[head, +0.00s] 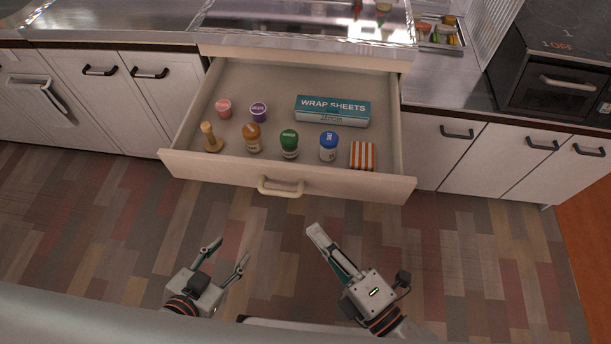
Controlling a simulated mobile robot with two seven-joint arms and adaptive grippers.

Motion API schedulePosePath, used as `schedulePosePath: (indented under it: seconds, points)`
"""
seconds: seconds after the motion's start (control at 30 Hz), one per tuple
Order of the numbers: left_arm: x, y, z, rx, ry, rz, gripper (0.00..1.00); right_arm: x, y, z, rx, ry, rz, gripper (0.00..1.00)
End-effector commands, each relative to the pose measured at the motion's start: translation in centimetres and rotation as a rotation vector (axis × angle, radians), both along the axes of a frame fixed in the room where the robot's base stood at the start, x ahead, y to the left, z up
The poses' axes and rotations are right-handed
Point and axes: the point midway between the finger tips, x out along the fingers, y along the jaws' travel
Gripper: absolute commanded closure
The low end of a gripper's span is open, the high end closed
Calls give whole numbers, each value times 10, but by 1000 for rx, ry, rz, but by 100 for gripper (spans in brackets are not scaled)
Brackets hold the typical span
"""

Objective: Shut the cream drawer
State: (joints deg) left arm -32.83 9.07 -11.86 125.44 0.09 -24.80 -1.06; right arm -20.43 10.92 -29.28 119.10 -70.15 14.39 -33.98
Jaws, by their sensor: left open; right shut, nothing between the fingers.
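The cream drawer (230,174) stands pulled out from the counter in the middle of the head view. Its cream handle (281,187) is on the front panel. My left gripper (226,254) is open and empty, in front of the drawer and below its front panel in the picture, left of the handle. My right gripper (315,231) is shut with nothing in it, apart from the drawer front, a little right of the handle.
An oven (562,85) is at right. The patterned floor in front is clear.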

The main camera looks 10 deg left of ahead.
Motion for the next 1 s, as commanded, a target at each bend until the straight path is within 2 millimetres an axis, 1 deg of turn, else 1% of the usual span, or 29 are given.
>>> schedulePosePath:
  seconds: [0.03,0.1,0.23,0.37,0.57,0.7,0.83,1.0]
  points:
    - [-1,0,-3,1,4,0,55,-3,5,-2,-15,-17,17,100]
    - [0,0,-2,2,1,-1,55,-2,9,1,-28,-37,28,100]
    - [2,1,3,3,-5,-1,55,7,17,5,-31,-48,29,100]
    - [2,2,5,5,-8,1,55,23,31,6,-29,-49,28,100]
    - [3,3,9,8,-12,3,55,52,59,6,-29,-48,28,100]
    - [2,6,6,12,-4,8,55,72,76,5,-29,-44,27,100]
    - [-1,8,3,14,4,15,55,91,75,4,-31,-44,26,100]
    - [-4,8,1,11,12,22,55,105,75,2,-30,-40,26,100]
